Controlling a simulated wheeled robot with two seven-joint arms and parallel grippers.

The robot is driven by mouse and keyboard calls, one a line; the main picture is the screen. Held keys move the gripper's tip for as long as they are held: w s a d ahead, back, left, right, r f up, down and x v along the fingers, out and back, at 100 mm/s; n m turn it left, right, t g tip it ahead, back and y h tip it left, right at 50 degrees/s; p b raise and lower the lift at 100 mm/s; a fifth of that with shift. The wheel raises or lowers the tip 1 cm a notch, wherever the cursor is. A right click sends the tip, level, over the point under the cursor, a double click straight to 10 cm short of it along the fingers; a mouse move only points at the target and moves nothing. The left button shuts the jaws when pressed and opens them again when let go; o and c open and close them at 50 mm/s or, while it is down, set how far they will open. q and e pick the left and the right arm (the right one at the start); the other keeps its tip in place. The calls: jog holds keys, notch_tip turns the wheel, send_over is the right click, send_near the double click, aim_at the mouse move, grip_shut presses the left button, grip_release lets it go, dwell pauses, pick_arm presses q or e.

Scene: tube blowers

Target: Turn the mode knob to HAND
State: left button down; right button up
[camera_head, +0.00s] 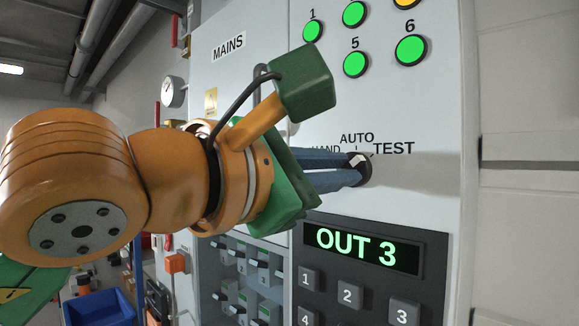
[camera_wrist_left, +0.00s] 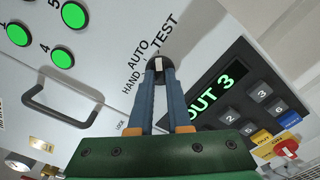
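The mode knob (camera_head: 362,167) is a round black dial with a white pointer on the grey panel. In the head view the pointer slants to the upper right, towards TEST. The labels HAND, AUTO and TEST (camera_head: 393,148) run above it, HAND partly covered. My left gripper (camera_head: 352,172) reaches it from the left with blue fingers. In the left wrist view the fingers (camera_wrist_left: 161,78) come close together at the knob (camera_wrist_left: 158,66), one on each side of its white grip, and seem shut on it. Their exact contact is hard to see. My right gripper is out of view.
Below the knob is a keypad with a display (camera_head: 362,250) reading OUT 3. Green lamps (camera_head: 355,64) sit above. A dark handle (camera_wrist_left: 62,100) sticks out beside the gripper in the wrist view. A red and yellow switch (camera_wrist_left: 287,148) is at the lower right there.

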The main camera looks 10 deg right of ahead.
pick_arm(q)
jog(key=shift+n, duration=0.3)
jog(key=n+b, duration=0.2)
jog(key=shift+n, duration=0.4)
jog(key=n+b, duration=0.1)
jog(key=n, duration=0.1)
jog(key=n+b, duration=0.1)
jog(key=n, duration=0.2)
jog(key=shift+a+r, duration=0.1)
jog(key=shift+r, duration=0.1)
jog(key=n+b, duration=0.1)
jog(key=n, duration=0.4)
jog(key=shift+n+b, duration=0.4)
jog(key=n+b, duration=0.1)
jog(key=n, duration=0.4)
jog(key=shift+w+n, duration=0.15)
jog(key=shift+n, duration=0.15)
jog(key=c, duration=0.9)
grip_release()
jog(key=shift+f, duration=0.1)
jog(key=shift+o, duration=0.2)
